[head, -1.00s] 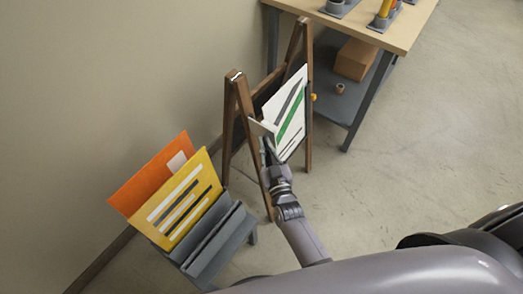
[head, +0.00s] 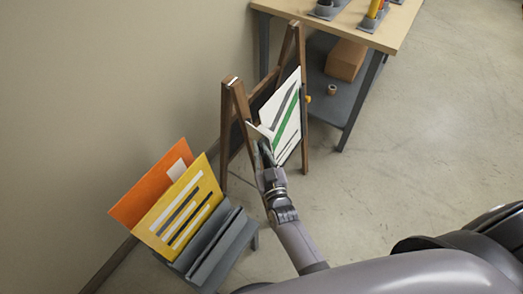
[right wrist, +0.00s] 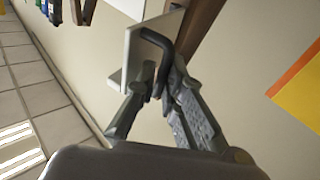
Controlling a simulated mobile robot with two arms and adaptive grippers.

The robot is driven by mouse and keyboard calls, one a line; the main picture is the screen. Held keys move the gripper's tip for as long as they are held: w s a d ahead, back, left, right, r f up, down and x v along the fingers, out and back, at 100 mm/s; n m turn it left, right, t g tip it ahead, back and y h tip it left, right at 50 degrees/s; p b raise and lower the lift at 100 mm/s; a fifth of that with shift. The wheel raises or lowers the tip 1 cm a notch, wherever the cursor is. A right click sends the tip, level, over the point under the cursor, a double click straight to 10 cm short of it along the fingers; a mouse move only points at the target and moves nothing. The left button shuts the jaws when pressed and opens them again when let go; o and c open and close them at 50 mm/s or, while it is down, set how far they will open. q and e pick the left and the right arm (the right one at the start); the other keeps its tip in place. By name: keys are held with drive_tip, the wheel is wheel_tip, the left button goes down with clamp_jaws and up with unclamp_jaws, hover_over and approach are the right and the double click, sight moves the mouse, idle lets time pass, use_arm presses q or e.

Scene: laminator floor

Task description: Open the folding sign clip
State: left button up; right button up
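A wooden folding sign (head: 232,100) stands open like an easel by the wall. A white sheet with a green stripe (head: 287,115) rests on its dark board. A pale clip plate (head: 260,131) sticks out at the sheet's left edge; it also shows in the right wrist view (right wrist: 132,55). A dark bent clip handle (right wrist: 163,45) runs down between my right gripper's fingers (right wrist: 160,82). The fingers are closed around it; the exact contact is partly hidden. In the head view my right gripper (head: 264,155) is at the sign's near side. My left gripper is not in view.
A grey rack (head: 222,245) with a yellow panel (head: 182,208) and an orange panel (head: 150,185) stands left of my right arm. A workbench (head: 385,35) with a lower shelf stands behind the sign. The floor to the right is clear.

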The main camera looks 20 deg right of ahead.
drive_tip(key=o, duration=0.4)
drive_tip(key=shift+f, duration=0.15)
drive_tip(key=shift+s+f, duration=0.2)
drive_tip(key=shift+s, duration=0.35)
drive_tip(key=s, duration=1.1)
drive_tip(key=shift+a, duration=0.25)
drive_tip(key=shift+f, duration=0.1)
drive_tip(key=shift+c, duration=0.4)
